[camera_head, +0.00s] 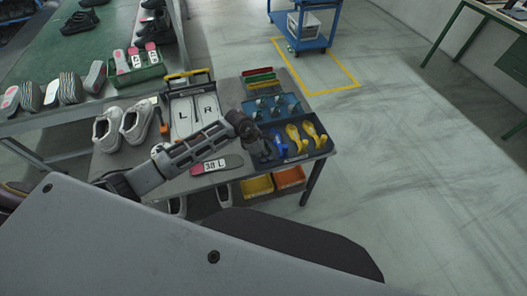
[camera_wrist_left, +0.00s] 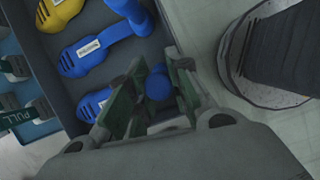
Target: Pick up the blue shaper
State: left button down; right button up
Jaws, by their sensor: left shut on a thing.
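My left gripper (camera_head: 259,150) is over the left end of the dark blue shaper tray (camera_head: 297,159) on the table. In the left wrist view its fingers (camera_wrist_left: 158,90) are shut on a blue shaper (camera_wrist_left: 92,105), with its round knob between them. Its toe part still appears to be within the tray; I cannot tell whether it touches the bottom. Another blue shaper (camera_wrist_left: 85,52) with a label lies beside it; it also shows in the head view (camera_head: 279,142). Two yellow shapers (camera_head: 293,138) (camera_head: 310,133) lie further right. My right gripper is not in view.
A blue rack (camera_head: 285,115) with small tools stands behind the tray. An L/R board (camera_head: 183,118), white shoes (camera_head: 136,121) and a "38 L" insole (camera_head: 231,162) are on the table (camera_head: 181,185). The floor on the right is clear.

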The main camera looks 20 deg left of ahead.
pick_arm(q)
jog(key=shift+r+b, duration=0.7)
jog(key=shift+r, duration=4.25)
